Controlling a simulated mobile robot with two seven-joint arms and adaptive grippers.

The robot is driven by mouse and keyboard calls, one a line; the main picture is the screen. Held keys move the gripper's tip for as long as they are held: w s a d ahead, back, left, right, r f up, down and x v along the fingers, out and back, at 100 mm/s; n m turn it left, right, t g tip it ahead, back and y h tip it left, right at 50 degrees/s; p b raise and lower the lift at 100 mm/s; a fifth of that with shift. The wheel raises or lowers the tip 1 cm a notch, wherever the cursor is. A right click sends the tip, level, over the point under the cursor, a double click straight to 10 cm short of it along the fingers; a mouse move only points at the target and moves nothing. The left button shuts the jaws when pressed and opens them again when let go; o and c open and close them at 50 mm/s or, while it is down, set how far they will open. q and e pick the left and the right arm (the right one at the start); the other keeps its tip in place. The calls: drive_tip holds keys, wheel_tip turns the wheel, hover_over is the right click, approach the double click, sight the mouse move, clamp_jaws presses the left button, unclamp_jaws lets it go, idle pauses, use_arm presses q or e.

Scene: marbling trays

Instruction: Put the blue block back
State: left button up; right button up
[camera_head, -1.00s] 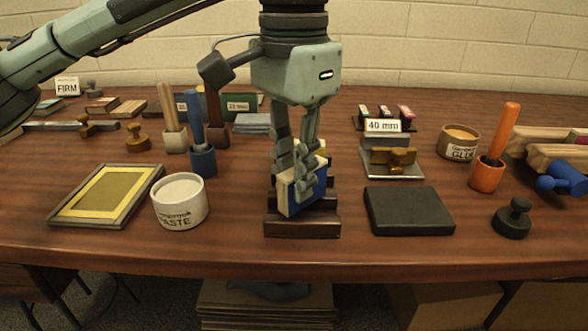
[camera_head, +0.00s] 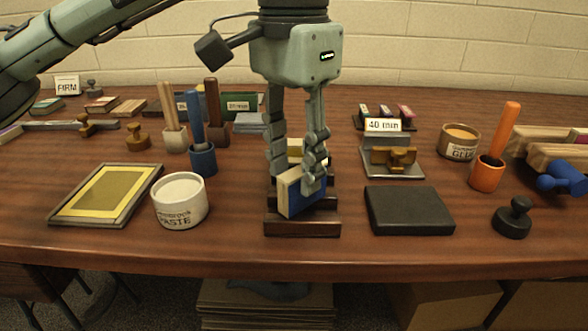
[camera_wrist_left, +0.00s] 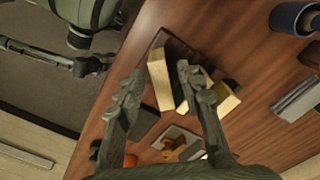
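The blue block (camera_head: 307,201), with a cream edge facing left, sits a little tilted in the front of the dark stepped rack (camera_head: 302,229). My left gripper (camera_head: 295,180) is open around it, pointing down, with one finger on each side. The right finger hides part of the block. In the left wrist view the block's cream side (camera_wrist_left: 160,82) shows between the spread fingers (camera_wrist_left: 160,88), with a gap to the left finger. Whether the right finger touches it I cannot tell. My right gripper is not in view.
A second cream-edged block (camera_wrist_left: 226,102) stands farther back in the rack. A paste tub (camera_head: 180,201) and framed screen (camera_head: 107,195) are to the left. A black slab (camera_head: 409,210) and a 40 mm sign (camera_head: 383,125) are to the right.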

sight(294, 173)
use_arm(q)
wheel_tip(294, 173, up, 8)
drive_tip(key=shift+f, duration=0.15)
wheel_tip(294, 173, up, 3)
drive_tip(key=shift+f+p, duration=0.1)
drive_tip(key=shift+p, duration=0.35)
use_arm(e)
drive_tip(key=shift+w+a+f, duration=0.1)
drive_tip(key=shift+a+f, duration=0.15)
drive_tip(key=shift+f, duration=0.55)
